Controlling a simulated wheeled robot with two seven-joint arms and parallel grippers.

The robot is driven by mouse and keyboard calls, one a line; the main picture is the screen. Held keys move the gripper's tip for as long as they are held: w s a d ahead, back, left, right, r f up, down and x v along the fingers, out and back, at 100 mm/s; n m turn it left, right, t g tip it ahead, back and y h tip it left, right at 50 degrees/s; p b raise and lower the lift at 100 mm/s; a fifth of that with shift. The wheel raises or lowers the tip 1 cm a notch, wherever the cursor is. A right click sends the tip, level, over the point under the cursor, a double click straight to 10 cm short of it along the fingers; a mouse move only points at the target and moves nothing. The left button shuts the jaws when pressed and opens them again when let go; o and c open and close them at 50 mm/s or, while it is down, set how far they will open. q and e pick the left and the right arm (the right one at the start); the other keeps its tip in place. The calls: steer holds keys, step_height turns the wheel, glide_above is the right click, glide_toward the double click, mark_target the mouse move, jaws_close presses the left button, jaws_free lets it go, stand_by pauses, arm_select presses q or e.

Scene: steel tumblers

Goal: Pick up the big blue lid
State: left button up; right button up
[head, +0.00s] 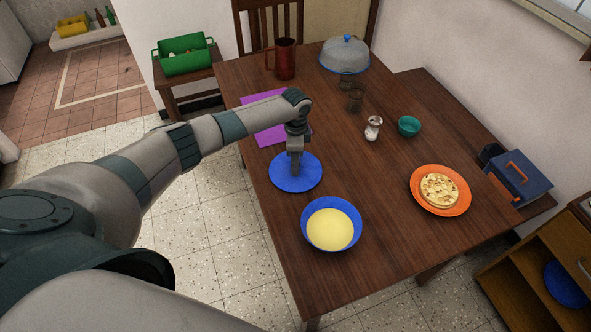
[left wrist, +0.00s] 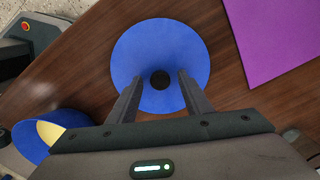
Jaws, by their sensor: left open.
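The big blue lid (head: 290,181) lies flat on the wooden table near its left edge, behind a blue bowl. In the left wrist view the lid (left wrist: 135,50) is a blue disc with a dark round knob (left wrist: 160,79) at its middle. My left gripper (head: 295,173) points down over the lid. In the left wrist view its two open fingers (left wrist: 158,88) are on either side of the knob, with gaps between them and it. I cannot tell whether the fingertips touch the lid. The head view hides the knob behind the gripper. My right gripper is not in view.
The blue bowl (head: 309,231) with yellow contents stands close in front of the lid. A purple mat (head: 258,117) lies behind it. A red mug (head: 285,58), salt shaker (head: 373,128), teal bowl (head: 409,126) and orange plate (head: 424,202) stand farther off. The table's middle is mostly free.

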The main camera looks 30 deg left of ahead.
arm_select(q)
steer(key=shift+c, duration=0.3)
jaws_close()
steer(key=shift+r, duration=0.15)
steer(key=shift+w+r+b, duration=0.1)
steer(key=shift+r+b, duration=0.3)
steer(key=shift+r, duration=0.15)
step_height(320, 180, up, 2)
steer(key=shift+r+b, duration=0.25)
steer(key=shift+b, duration=0.35)
steer(key=d+r+b, duration=0.2)
steer(key=d+r, duration=0.1)
steer(key=d, duration=0.3)
steer(key=w+d+r+b, duration=0.1)
steer(key=d+r, duration=0.3)
steer(key=d, duration=0.1)
steer(key=shift+d+b, duration=0.35)
steer(key=shift+r, duration=0.1)
